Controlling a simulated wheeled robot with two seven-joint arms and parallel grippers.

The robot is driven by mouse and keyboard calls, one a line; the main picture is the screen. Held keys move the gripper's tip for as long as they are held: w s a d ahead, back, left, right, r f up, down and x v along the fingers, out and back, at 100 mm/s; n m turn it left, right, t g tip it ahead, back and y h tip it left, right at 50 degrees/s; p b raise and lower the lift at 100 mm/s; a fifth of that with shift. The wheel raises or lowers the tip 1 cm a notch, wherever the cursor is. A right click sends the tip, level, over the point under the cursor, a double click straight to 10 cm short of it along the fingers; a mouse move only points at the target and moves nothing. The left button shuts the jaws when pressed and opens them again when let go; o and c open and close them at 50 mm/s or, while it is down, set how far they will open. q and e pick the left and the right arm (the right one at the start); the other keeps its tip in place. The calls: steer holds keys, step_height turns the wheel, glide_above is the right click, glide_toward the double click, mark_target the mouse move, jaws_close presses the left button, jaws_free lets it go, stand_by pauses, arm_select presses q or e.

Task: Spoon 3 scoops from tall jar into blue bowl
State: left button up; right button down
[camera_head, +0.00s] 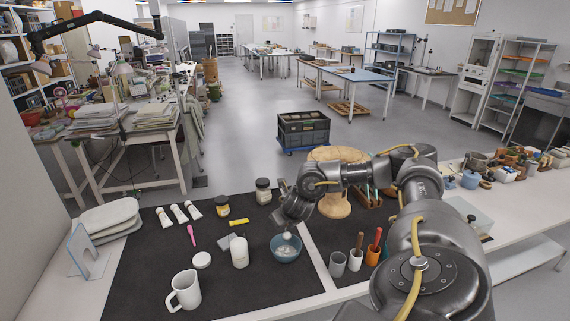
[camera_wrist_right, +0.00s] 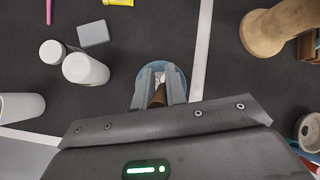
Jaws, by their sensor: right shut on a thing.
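The blue bowl (camera_head: 285,249) stands on the dark mat, with pale material visible inside; its rim also shows in the right wrist view (camera_wrist_right: 148,68). My right gripper (camera_head: 287,231) is directly above the bowl, pointing down. In the right wrist view its fingers (camera_wrist_right: 160,84) are shut on a brown handle (camera_wrist_right: 158,96), apparently the spoon's. A pale rounded end shows below the gripper in the head view; whether it carries powder I cannot tell. A glass jar with a dark lid (camera_head: 263,191) stands behind the bowl, probably the tall jar. My left gripper is out of view.
A white bottle (camera_head: 239,252), a white round piece (camera_head: 202,260) and a mug (camera_head: 185,291) stand left of the bowl. Cups with tools (camera_head: 338,264) and a wooden stand (camera_head: 333,203) are right.

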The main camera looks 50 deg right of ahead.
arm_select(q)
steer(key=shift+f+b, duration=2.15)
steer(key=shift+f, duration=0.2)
arm_select(e)
steer(key=s+a+f+n+t+h, duration=0.2)
steer(key=s+a+f+t+h, duration=0.1)
steer(key=a+h, duration=0.4)
steer(key=shift+f+t+h, duration=0.3)
steer(key=shift+f+t, duration=0.55)
steer(key=shift+t, duration=0.05)
steer(key=shift+a+r, duration=0.1)
arm_select(q)
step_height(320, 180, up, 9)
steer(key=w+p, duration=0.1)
steer(key=p, duration=0.8)
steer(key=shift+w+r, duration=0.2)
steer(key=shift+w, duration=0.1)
arm_select(e)
steer(key=w+d+r+m+g+y, duration=0.2)
steer(key=w+d+r+g+y, duration=0.3)
steer(key=d+r+y, duration=0.5)
steer(key=shift+d+r+g, duration=0.15)
steer(key=shift+d+g, duration=0.3)
steer(key=shift+g, duration=0.25)
